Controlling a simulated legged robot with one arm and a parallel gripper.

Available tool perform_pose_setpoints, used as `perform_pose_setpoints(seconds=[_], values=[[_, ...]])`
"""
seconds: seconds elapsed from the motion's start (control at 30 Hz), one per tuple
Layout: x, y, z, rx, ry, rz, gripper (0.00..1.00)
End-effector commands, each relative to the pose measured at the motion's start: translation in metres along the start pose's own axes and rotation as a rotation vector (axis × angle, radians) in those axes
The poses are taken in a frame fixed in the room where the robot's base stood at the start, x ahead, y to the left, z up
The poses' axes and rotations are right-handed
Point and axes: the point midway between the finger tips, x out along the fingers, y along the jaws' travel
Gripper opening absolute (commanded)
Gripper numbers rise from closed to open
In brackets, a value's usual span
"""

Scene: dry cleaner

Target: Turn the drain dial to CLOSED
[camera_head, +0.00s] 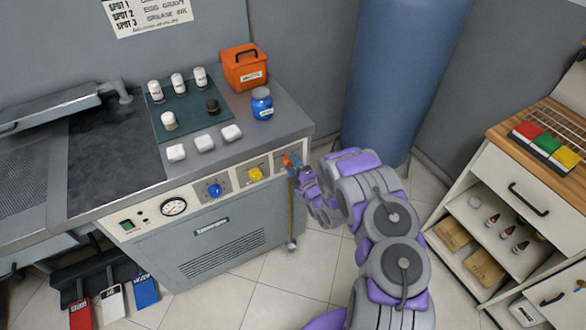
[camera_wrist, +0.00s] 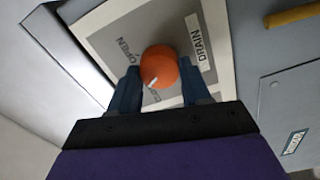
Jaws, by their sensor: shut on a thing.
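The orange drain dial (camera_wrist: 163,68) sits on a light grey plate (camera_wrist: 105,35) marked DRAIN, with OPEN printed on it. More lettering near the lower edge of the dial is partly hidden and hard to read. A white pointer mark on the dial points to the lower left in the wrist view, toward that lettering. My gripper (camera_wrist: 159,88) is shut on the dial, one finger on each side. In the head view the dial (camera_head: 287,161) shows at the right end of the front panel, with my gripper (camera_head: 295,170) on it.
A yellow knob (camera_head: 255,174), a blue knob (camera_head: 214,190) and a gauge (camera_head: 174,207) share the panel. Bottles, white blocks and an orange box (camera_head: 244,66) stand on the counter above. A blue cylinder (camera_head: 400,70) stands behind my arm. A shelf unit (camera_head: 500,190) is at right.

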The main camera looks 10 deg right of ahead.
Motion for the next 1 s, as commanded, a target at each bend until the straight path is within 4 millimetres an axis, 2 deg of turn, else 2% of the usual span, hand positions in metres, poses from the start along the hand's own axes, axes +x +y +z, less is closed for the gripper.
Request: perform_pose_setpoints(seconds=[0.43, 1.0], values=[[-0.0005, -0.0038, -0.0016, -0.225, 0.004, -0.006, 0.17], [-0.0006, -0.0058, -0.0014, -0.258, 0.003, -0.010, 0.17]])
